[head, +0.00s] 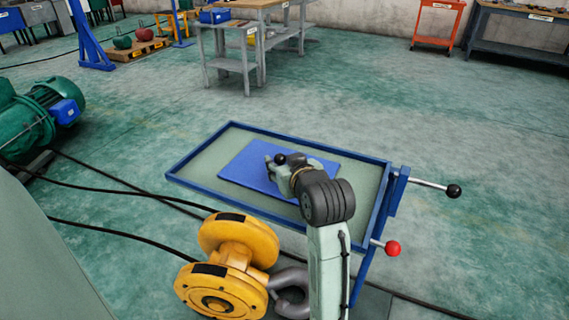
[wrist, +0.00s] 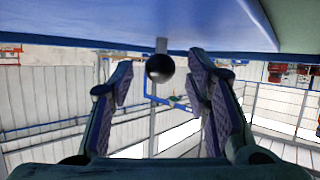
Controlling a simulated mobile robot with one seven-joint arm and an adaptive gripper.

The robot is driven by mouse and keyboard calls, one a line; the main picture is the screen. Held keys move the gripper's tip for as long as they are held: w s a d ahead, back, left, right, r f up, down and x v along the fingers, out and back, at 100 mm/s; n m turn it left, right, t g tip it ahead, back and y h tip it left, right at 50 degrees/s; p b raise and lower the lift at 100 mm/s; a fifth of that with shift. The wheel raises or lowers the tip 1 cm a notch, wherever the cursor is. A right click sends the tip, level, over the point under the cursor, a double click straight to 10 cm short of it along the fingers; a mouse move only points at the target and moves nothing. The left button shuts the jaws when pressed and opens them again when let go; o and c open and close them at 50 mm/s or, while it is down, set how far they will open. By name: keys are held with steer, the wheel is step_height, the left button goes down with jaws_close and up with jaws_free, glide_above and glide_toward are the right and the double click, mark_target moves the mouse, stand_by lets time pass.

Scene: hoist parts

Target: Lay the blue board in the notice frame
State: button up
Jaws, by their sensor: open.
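The blue board (head: 244,169) lies inside the notice frame (head: 192,168), a shallow blue-rimmed tray with a grey-green panel. Bare panel shows around the board, which is smaller than the frame. A black ball knob (wrist: 160,68) on a short metal stem joins the board (wrist: 130,22), seen at the top of the wrist view. My gripper (head: 282,166) is over the board, at the knob. In the wrist view my gripper (wrist: 163,80) has its fingers spread, one on each side of the knob, with gaps. My wrist hides part of the board and the frame's near side.
At the frame's right side, a lever with a black ball (head: 453,191) and one with a red ball (head: 392,248) stick out. A yellow wheeled hoist part (head: 228,262) stands at the near left, with black cables on the floor. A green motor (head: 42,112) is farther left.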

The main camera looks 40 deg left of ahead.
steer(key=shift+r, duration=0.2)
steer(key=v, duration=0.6)
steer(key=b, duration=0.2)
steer(key=shift+s+d+f+b, duration=0.1)
steer(key=shift+d+f+b, duration=0.1)
steer(key=shift+b, duration=0.1)
steer(key=b+v, duration=0.2)
steer(key=b, duration=0.3)
steer(key=shift+s+d, duration=0.15)
steer(key=shift+d, duration=0.05)
steer(key=shift+s+d+r, duration=0.1)
steer(key=shift+d+r, duration=0.2)
steer(key=shift+r, duration=0.25)
steer(key=shift+s+d+r+b, duration=0.1)
steer(key=shift+d+r+b, duration=0.15)
steer(key=shift+b, duration=0.05)
steer(key=shift+s+d+r+b, duration=0.15)
steer(key=shift+s+d+b, duration=0.25)
steer(key=shift+s+d, duration=0.2)
